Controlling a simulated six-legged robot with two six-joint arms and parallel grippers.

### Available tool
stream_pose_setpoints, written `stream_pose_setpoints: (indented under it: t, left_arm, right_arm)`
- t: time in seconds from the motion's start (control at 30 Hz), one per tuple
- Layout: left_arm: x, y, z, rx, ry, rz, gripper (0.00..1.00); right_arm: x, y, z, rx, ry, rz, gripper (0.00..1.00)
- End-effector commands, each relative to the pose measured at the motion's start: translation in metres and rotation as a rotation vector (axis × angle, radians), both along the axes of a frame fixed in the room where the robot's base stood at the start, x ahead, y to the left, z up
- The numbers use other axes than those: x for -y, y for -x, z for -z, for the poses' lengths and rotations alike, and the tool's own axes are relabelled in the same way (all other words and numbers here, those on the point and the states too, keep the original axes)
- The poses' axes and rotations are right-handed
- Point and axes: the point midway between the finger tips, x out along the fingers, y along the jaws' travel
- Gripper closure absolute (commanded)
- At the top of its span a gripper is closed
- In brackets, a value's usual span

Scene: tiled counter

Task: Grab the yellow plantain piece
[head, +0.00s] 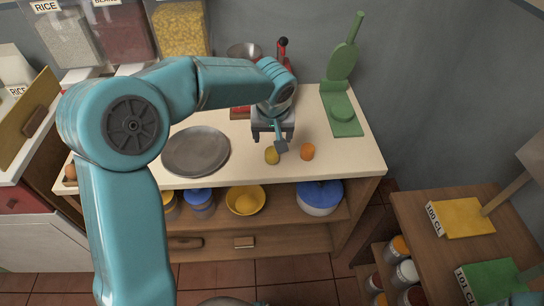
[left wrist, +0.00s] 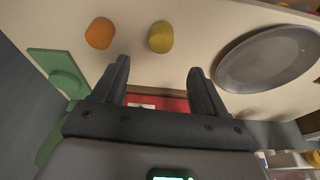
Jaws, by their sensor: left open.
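The yellow plantain piece (head: 272,157) is a small rounded yellow lump on the pale counter, near its front edge. It also shows in the left wrist view (left wrist: 161,37), beyond my fingertips and roughly in line with the gap between them. My left gripper (head: 281,143) hangs over the counter, just behind and beside the piece in the head view. In the left wrist view its two dark fingers (left wrist: 159,67) are spread apart with nothing between them. My right gripper is not in view.
An orange piece (head: 307,152) lies just right of the yellow one. A grey round plate (head: 196,151) lies to the left. A green press-like tool (head: 342,107) stands at the right. A metal bowl (head: 244,52) and red item (left wrist: 158,103) are behind.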

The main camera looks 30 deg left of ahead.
Motion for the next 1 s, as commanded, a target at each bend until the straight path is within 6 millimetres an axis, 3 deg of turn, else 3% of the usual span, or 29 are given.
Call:
stream_pose_setpoints:
  t: [0.13,0.43,0.63,0.97,1.0]
  left_arm:
    - [-0.005,-0.007,0.033,-0.006,0.0,0.001,0.28]
    - [-0.01,-0.015,0.06,-0.004,0.0,0.003,0.28]
    - [-0.015,-0.021,0.092,-0.005,0.002,0.003,0.28]
    - [-0.017,-0.025,0.102,-0.001,0.002,0.001,0.28]
    - [-0.017,-0.025,0.102,-0.001,0.002,0.001,0.34]
  right_arm:
    - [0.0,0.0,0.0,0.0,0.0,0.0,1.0]
    - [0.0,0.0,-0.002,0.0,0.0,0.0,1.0]
    - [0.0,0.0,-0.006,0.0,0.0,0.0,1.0]
    - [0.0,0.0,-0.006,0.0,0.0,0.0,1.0]
    - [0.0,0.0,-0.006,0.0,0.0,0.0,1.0]
